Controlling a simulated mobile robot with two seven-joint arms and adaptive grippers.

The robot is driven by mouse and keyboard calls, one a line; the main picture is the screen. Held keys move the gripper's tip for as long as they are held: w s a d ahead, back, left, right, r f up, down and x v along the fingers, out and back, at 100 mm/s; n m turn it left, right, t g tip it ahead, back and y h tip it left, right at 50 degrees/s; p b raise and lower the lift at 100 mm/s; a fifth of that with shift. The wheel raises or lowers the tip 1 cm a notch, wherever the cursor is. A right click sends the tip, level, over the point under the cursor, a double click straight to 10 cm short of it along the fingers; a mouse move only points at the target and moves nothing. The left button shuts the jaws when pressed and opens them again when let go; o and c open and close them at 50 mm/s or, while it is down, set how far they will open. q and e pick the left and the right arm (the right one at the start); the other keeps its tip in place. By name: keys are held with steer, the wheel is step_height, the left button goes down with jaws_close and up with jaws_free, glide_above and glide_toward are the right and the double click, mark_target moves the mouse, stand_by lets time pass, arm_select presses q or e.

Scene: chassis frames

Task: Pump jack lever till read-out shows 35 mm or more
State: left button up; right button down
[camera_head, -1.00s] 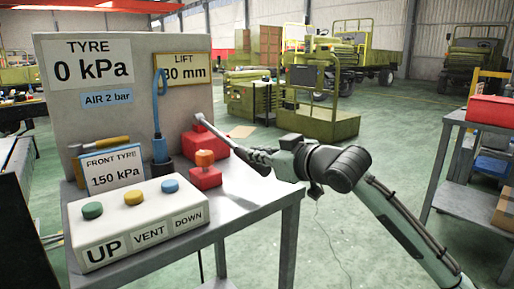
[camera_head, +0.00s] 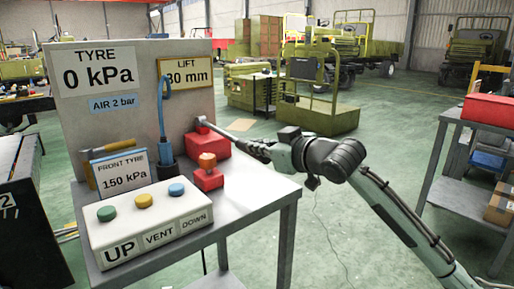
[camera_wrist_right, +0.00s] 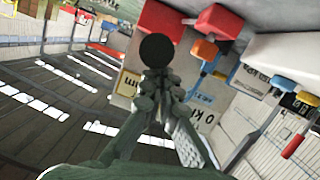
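The red jack (camera_head: 208,144) stands at the back right of the grey bench. Its grey lever (camera_head: 226,133) slopes slightly down to the right from the jack's top. My right gripper (camera_head: 257,149) is at the lever's outer end, with its fingers closed around it. In the right wrist view the gripper (camera_wrist_right: 160,75) closes at a round black lever end. The LIFT read-out (camera_head: 185,72) appears to show 30 mm; the blue hose partly covers its first digit. My left gripper is not in view.
A shelf with a red case (camera_head: 490,110) is at right.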

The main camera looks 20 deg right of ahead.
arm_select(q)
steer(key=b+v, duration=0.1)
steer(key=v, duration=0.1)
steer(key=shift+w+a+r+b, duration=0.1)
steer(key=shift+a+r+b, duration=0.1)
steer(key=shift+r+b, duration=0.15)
arm_select(e)
steer(key=f+v, duration=0.2)
steer(key=v, duration=0.7)
steer(key=shift+s+d+r, duration=0.15)
steer(key=shift+s+r, duration=0.4)
stand_by(1.2)
